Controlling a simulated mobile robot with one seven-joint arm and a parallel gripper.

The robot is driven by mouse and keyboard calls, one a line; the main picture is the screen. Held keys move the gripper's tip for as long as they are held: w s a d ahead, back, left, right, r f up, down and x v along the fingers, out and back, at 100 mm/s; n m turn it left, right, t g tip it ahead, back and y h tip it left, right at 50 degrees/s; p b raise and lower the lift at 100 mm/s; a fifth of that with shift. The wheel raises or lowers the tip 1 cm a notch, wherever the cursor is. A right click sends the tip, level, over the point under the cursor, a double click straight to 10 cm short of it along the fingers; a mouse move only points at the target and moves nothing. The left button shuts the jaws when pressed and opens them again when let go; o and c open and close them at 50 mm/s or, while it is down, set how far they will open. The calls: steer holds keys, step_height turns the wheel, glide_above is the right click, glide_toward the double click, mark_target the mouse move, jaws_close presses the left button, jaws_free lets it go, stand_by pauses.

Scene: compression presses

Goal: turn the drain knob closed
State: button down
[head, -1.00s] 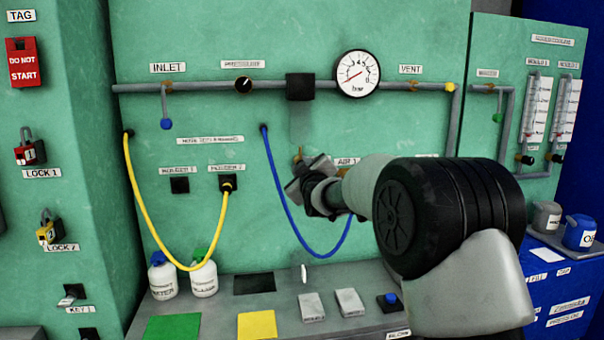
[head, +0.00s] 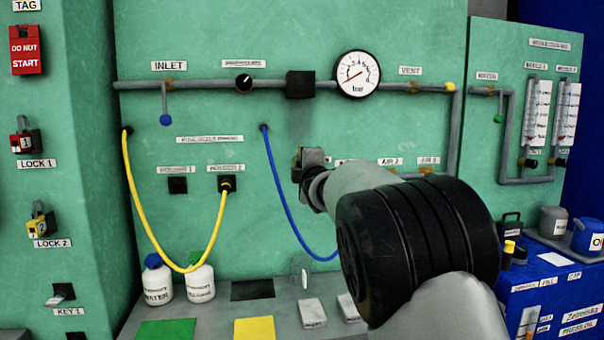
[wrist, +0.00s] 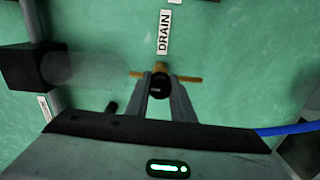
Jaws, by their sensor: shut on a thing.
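The drain knob (wrist: 161,87) is a small dark round piece on a brass fitting (wrist: 185,78), below the DRAIN label (wrist: 164,32) in the wrist view. My gripper (wrist: 161,82) is shut on it, with one finger on each side. In the head view my gripper (head: 309,160) is against the green panel, below the black block on the pipe. The knob and the label are hidden there by my gripper and arm.
A pressure gauge (head: 358,73) and the grey pipe (head: 205,85) run above. A blue hose (head: 284,190) hangs close to my gripper; a yellow hose (head: 140,210) is further left. White bottles (head: 200,280) stand on the ledge below.

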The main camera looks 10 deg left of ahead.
steer(key=shift+n, duration=0.4)
steer(key=c, duration=1.5)
jaws_free()
steer(key=shift+c, duration=0.2)
steer(key=b+v, duration=0.1)
steer(key=v, duration=1.6)
steer(key=shift+s, duration=0.25)
steer(key=shift+d+r, duration=0.1)
